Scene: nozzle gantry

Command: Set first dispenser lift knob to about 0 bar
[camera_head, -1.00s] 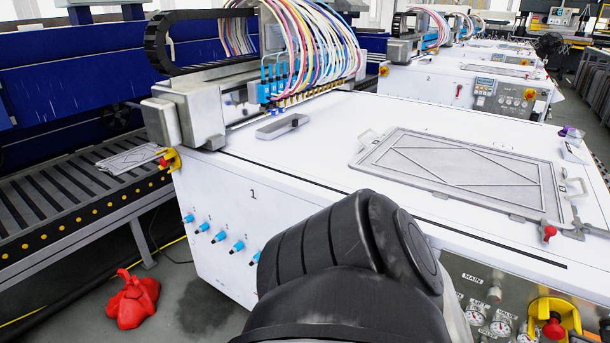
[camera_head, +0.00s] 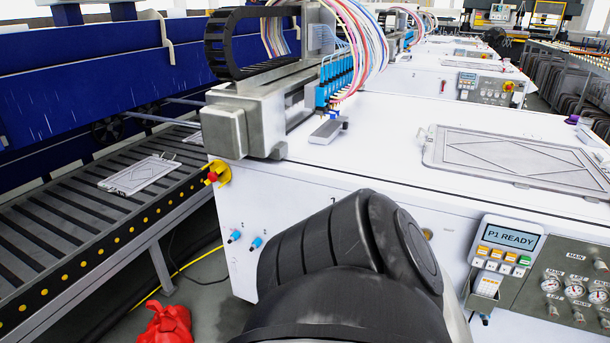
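The first dispenser is the white machine (camera_head: 400,115) in front of me, with a screen reading "P1 READY" (camera_head: 510,237) on its near side. Right of the screen is a grey control panel (camera_head: 530,277) with MAIN labels and a row of gauges. The leftmost gauge (camera_head: 551,285) has a label below it that seems to read LIFT. Under it sits a small knob (camera_head: 552,311). The gauge needles are too small to read. Neither gripper is in view. A large dark link of my own arm fills the lower middle and hides part of the machine's front.
A roller conveyor (camera_head: 60,222) with a framed panel (camera_head: 140,174) runs along the left. A red bag-like object (camera_head: 166,325) lies on the floor. A red and yellow emergency stop (camera_head: 216,173) juts from the machine's corner. Blue fittings (camera_head: 257,242) stick out low on its side.

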